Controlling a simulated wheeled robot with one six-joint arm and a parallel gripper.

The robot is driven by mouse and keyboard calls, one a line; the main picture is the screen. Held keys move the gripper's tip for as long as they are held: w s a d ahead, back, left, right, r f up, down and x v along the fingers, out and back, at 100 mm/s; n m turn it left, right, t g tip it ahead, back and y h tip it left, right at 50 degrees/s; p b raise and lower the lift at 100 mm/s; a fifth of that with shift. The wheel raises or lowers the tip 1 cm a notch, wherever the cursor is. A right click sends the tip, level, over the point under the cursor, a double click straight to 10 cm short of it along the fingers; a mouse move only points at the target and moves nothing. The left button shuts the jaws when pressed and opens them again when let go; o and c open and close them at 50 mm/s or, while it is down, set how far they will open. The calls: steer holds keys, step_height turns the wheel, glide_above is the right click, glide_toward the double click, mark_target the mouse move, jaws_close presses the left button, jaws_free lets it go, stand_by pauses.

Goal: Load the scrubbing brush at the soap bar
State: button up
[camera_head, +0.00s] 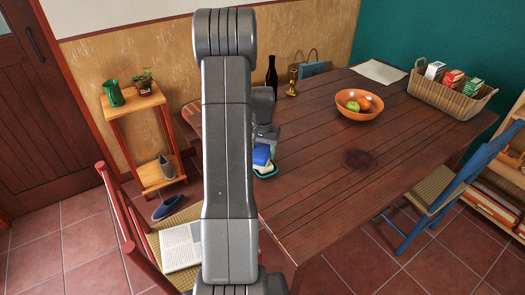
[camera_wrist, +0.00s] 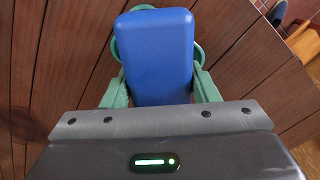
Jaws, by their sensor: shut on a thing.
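The scrubbing brush is a blue block (camera_head: 261,155), held over the near left part of the table. In the wrist view the blue block (camera_wrist: 155,55) fills the space between the green fingers of my gripper (camera_wrist: 160,88), which is shut on it. Its bristles are not visible. A pale soap bar (camera_head: 263,168) lies in a teal soap dish (camera_head: 268,175) right below the brush. In the wrist view the dish's rim (camera_wrist: 200,52) shows behind the brush, and the soap is hidden. I cannot tell whether brush and soap touch. My arm hides part of the table.
The wooden table (camera_head: 310,185) is mostly clear. An orange fruit bowl (camera_head: 358,114), a basket of cartons (camera_head: 446,98), a dark bottle (camera_head: 271,77) and a brass candlestick (camera_head: 292,84) stand towards its back. A red chair (camera_head: 128,240) and a blue chair (camera_head: 436,190) flank it.

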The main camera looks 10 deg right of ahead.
mark_target(263, 148)
steer(key=shift+f+b, duration=0.45)
steer(key=shift+f, duration=0.1)
stand_by(1.6)
steer(key=shift+r, duration=0.1)
steer(key=shift+r+p, duration=2.2)
steer(key=shift+r, duration=1.25)
